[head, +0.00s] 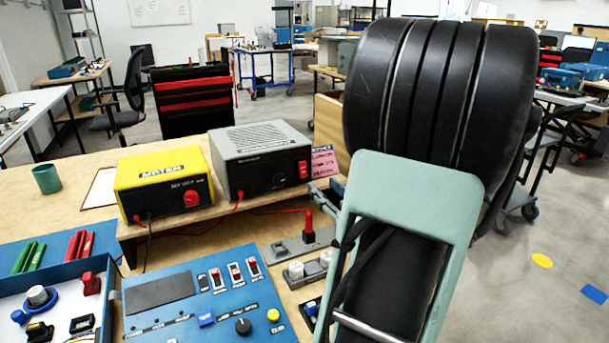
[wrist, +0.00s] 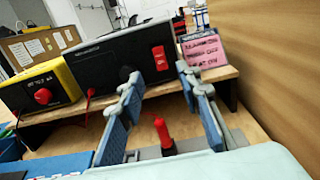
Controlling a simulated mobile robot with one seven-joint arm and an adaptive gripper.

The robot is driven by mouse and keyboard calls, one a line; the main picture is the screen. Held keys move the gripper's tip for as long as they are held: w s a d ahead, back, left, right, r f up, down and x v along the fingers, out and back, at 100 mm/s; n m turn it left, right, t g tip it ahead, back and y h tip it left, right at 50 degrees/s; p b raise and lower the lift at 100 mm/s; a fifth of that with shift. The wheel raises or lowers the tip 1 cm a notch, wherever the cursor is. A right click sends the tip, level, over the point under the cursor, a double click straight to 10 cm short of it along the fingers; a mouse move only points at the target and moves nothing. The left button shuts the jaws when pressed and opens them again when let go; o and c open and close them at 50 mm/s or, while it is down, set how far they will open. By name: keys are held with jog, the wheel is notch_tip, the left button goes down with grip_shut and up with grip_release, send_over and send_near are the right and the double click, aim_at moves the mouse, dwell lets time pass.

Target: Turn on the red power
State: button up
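The grey power supply (head: 262,160) stands on a wooden shelf, with a red power switch (head: 303,170) at the right of its front face. In the wrist view the red switch (wrist: 160,58) shows on the dark front of the power supply (wrist: 105,62). I cannot tell whether the switch is on or off. My gripper (wrist: 158,74) is open and empty, its two blue-padded fingers pointing at the power supply. The switch appears between the fingertips, seemingly apart from them. In the head view my arm hides most of the gripper.
A yellow meter (head: 163,183) stands left of the supply. A pink note (head: 323,163) stands right of it, near a wooden panel (wrist: 265,60). The blue control panel (head: 195,318) lies in front.

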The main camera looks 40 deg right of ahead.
aim_at(303, 168)
jog(key=b+x, duration=0.1)
jog(key=x, duration=0.8)
jog(key=shift+w, duration=0.4)
jog(key=shift+f, duration=0.1)
grip_shut()
